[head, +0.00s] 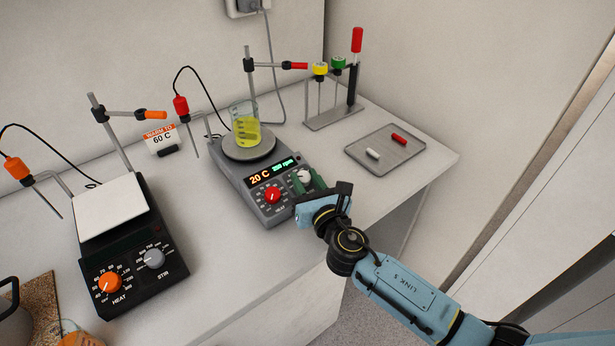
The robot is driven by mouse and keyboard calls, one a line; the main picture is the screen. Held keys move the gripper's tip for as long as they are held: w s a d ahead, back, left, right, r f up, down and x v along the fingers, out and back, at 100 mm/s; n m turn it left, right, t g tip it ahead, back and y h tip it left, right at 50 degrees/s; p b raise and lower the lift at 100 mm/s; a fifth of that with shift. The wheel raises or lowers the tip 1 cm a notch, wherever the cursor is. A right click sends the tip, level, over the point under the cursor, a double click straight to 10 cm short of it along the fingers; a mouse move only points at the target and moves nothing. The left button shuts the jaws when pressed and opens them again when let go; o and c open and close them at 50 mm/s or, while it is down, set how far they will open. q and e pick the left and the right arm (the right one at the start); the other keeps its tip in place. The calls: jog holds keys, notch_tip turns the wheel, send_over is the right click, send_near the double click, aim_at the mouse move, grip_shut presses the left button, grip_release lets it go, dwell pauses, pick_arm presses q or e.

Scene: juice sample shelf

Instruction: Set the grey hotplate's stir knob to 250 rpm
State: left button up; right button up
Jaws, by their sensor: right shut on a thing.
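The grey hotplate (231,177) stands in the middle of the bench. A glass beaker of yellow liquid (245,127) sits on its round plate. Its display (271,172) shows 20 C in orange and a small green rpm figure that I cannot read surely. The red heat knob (272,195) is on the left of its front panel. The pale stir knob (304,175) is on the right, partly hidden by my right gripper (308,182). That gripper is shut on the stir knob, its arm reaching in from the lower right. The knob's pointer and scale are mostly hidden. My left gripper is out of view.
A black hotplate (122,262) with orange and grey knobs stands at the left. Clamp stands, a red probe (181,107) and a 60 C sign (161,139) are behind. A tray (385,152) holds red and white bars. The bench's front edge runs below my right gripper.

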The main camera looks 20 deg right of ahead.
jog(key=shift+m+h, duration=0.4)
jog(key=shift+h, duration=0.1)
jog(key=o, duration=1)
jog(key=shift+c, duration=0.2)
jog(key=s, duration=1.3)
jog(key=shift+s+d+r, duration=0.1)
jog(key=shift+s+d, duration=0.1)
